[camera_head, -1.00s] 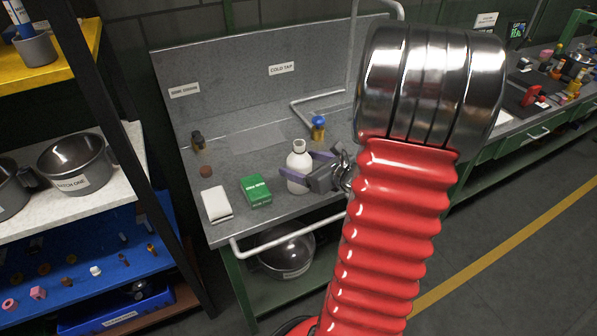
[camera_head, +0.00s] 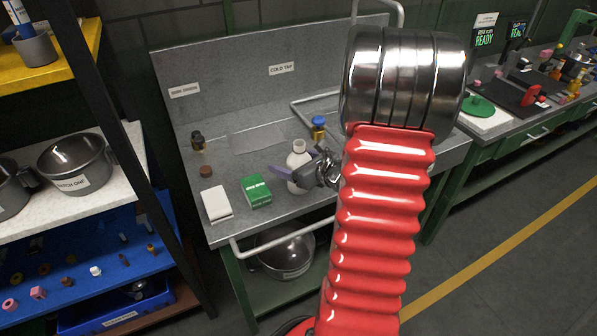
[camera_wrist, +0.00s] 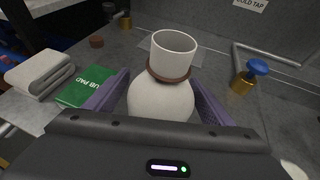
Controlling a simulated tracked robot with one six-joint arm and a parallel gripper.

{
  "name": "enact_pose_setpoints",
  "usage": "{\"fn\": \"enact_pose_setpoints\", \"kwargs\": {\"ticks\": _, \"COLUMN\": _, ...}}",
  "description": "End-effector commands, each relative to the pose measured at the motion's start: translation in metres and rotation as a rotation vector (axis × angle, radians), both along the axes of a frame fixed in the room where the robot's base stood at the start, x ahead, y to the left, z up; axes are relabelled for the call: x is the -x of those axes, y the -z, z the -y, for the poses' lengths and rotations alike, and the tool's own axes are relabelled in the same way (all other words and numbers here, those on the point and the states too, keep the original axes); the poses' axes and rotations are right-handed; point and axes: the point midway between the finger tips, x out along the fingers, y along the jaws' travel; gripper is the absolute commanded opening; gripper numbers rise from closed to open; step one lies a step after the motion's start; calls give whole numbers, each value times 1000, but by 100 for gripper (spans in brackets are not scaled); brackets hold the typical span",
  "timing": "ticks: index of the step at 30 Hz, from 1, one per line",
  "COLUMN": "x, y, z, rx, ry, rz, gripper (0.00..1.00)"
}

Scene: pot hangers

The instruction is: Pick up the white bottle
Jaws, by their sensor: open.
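The white bottle (camera_head: 298,160) stands upright on the grey metal bench, with a wide neck and a brown ring below it in the wrist view (camera_wrist: 161,97). My gripper (camera_head: 294,178) is at the bottle from the right in the head view. In the wrist view my gripper (camera_wrist: 160,100) is open, with one purple finger on each side of the bottle's body. The lower part of the bottle is hidden by the gripper body. I cannot tell whether the fingers touch it.
A green box (camera_head: 256,191) and a white folded cloth (camera_head: 216,203) lie left of the bottle. A brass tap with a blue knob (camera_head: 318,128) stands behind it.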

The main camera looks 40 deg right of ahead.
Motion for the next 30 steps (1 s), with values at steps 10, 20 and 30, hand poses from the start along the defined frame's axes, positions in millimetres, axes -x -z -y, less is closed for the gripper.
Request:
{"fn": "enact_pose_setpoints", "kwargs": {"ticks": 10, "x": 0, "y": 0, "z": 0, "rx": 0, "ry": 0, "rz": 0, "gripper": 76}}
{"fn": "enact_pose_setpoints", "kwargs": {"ticks": 20, "x": 1, "y": 0, "z": 0, "rx": -1, "ry": 1, "rz": 0, "gripper": 52}}
{"fn": "enact_pose_setpoints", "kwargs": {"ticks": 30, "x": 1, "y": 0, "z": 1, "rx": -1, "ry": 1, "rz": 0, "gripper": 29}}
